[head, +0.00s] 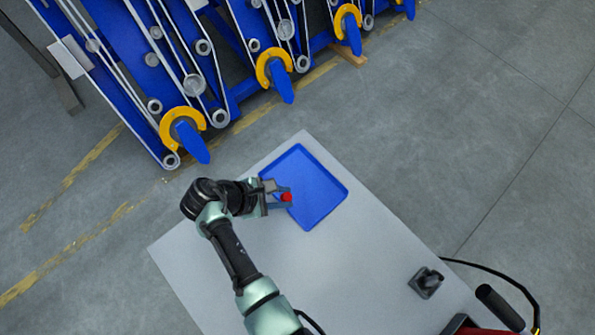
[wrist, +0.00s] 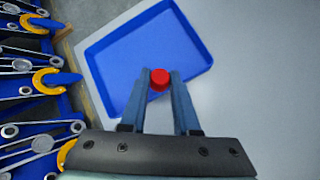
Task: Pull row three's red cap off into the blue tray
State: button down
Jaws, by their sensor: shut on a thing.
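The red cap (wrist: 160,79) is held between the fingertips of my gripper (wrist: 159,92), which is shut on it. The red cap also shows in the head view (head: 287,197), over the left side of the blue tray (head: 318,184). The blue tray also shows in the wrist view (wrist: 120,62), behind the cap; its inside looks empty. The height of the cap above the tray floor is hard to tell. My gripper in the head view (head: 284,197) reaches in from the left over the tray's edge.
The tray lies on a grey table (head: 365,250). A small dark fixture (head: 427,281) stands at the table's right. The blue harvester chassis (head: 230,65) with yellow rings and blue pointed tips lies beyond the table. Grey floor is free to the right.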

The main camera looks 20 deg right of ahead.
jog(key=w+d+r+n+t+h+b, duration=0.1)
jog(key=w+d+r+n+t+h, duration=0.25)
jog(key=n, duration=0.55)
jog(key=shift+t+y, duration=0.35)
jog(key=shift+y, duration=0.2)
jog(key=f+b, duration=0.3)
jog(key=d+f+b, duration=0.1)
jog(key=f+b, duration=0.5)
jog(key=b, duration=0.1)
jog(key=shift+s+d+f, duration=0.15)
jog(key=shift+d+f, duration=0.15)
jog(key=shift+d, duration=0.1)
jog(key=c, duration=0.6)
grip_release()
jog(key=shift+o, duration=0.2)
jog(key=shift+a+r, duration=0.1)
